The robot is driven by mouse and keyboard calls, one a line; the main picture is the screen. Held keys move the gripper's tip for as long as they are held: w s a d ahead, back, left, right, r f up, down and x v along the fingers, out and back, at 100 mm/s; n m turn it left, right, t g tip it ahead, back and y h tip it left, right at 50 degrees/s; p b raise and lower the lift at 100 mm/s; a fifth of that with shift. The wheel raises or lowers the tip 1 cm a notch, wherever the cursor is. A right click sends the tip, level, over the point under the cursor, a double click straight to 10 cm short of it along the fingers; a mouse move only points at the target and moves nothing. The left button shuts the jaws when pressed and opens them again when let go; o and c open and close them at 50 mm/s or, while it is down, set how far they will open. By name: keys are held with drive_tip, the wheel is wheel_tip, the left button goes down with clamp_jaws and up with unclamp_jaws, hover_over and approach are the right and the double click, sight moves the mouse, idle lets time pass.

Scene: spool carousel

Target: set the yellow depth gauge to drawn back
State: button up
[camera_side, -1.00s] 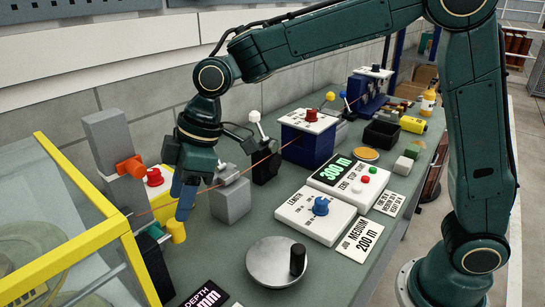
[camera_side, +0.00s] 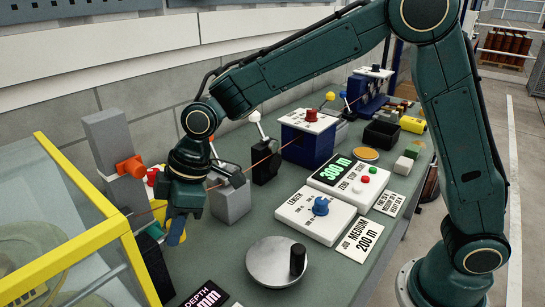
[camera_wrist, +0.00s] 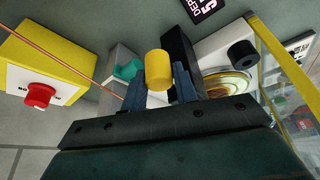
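The yellow knob of the depth gauge (camera_wrist: 158,70) is a short cylinder, seen in the wrist view between my two fingertips. My gripper (camera_wrist: 160,82) points down around the knob, one blue finger on each side. The fingers are apart, and I see no clear gap at the knob, but whether they press on it is not plain. In the side view my gripper (camera_side: 178,230) is low beside the yellow-framed guard. A black depth display (camera_side: 207,297) lies at the front edge, its number partly cut off.
The yellow-framed clear guard (camera_side: 95,240) stands close on the left. A grey block (camera_side: 231,203) is just right of my gripper. A red button on a yellow box (camera_wrist: 38,95) is near. A silver crank disc (camera_side: 275,262) lies to the front right.

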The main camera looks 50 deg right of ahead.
clamp_jaws()
drive_tip(key=d, duration=0.7)
drive_tip(key=shift+d, duration=0.35)
drive_tip(key=shift+o, duration=1.6)
unclamp_jaws()
drive_tip(key=shift+d, duration=0.1)
drive_tip(key=shift+o, duration=1)
drive_tip(key=v, duration=1.3)
drive_tip(key=shift+r, duration=0.35)
drive_tip(key=shift+s+d, duration=0.1)
drive_tip(key=shift+d, duration=0.05)
